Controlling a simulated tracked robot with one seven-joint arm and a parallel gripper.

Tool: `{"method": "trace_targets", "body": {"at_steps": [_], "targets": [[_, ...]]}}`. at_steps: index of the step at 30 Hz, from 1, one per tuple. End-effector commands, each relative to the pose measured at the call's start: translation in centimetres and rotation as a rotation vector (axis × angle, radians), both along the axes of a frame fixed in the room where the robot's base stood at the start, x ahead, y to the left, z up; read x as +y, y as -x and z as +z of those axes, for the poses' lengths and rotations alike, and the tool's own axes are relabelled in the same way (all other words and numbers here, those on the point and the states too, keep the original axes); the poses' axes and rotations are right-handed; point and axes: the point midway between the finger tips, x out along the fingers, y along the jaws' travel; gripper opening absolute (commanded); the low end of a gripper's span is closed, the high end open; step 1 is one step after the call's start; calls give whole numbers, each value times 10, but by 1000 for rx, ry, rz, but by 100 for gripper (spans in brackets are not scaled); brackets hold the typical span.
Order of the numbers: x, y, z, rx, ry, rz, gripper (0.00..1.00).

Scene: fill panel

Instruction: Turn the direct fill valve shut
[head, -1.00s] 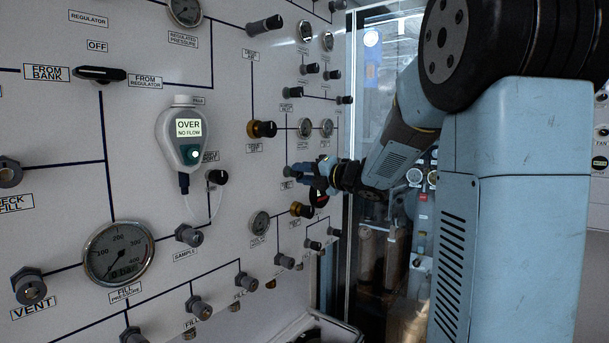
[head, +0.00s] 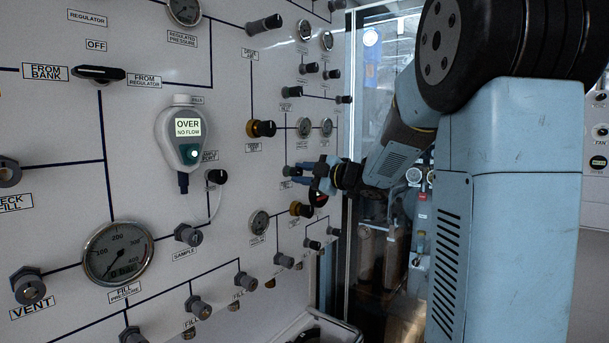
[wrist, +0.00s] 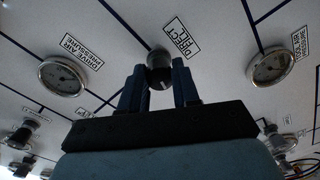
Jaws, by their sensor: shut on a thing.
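The direct fill valve is a small dark round knob (wrist: 159,66) on the white panel, beside a label reading "DIRECT" with a second, hard-to-read word, in the wrist view. My gripper (wrist: 159,82) has its two blue fingers on either side of this knob and is shut on it. In the head view my gripper (head: 312,172) reaches the panel from the right, at the end of my blue arm. The knob is mostly hidden by the fingers there, and its turn angle cannot be read.
A drive air pressure gauge (wrist: 63,76) and another gauge (wrist: 270,66) flank the knob. Below my gripper is a brass-and-black knob (head: 301,209). A handheld analyser (head: 184,140) reads "OVER NO FLOW". A large fill pressure gauge (head: 118,254) is lower left.

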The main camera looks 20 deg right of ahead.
Motion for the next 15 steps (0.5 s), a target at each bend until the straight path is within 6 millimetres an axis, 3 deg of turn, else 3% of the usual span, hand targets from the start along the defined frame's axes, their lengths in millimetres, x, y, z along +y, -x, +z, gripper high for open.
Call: {"method": "trace_targets", "body": {"at_steps": [15], "targets": [[-4, 0, -4, 294, -397, -11, 0]]}}
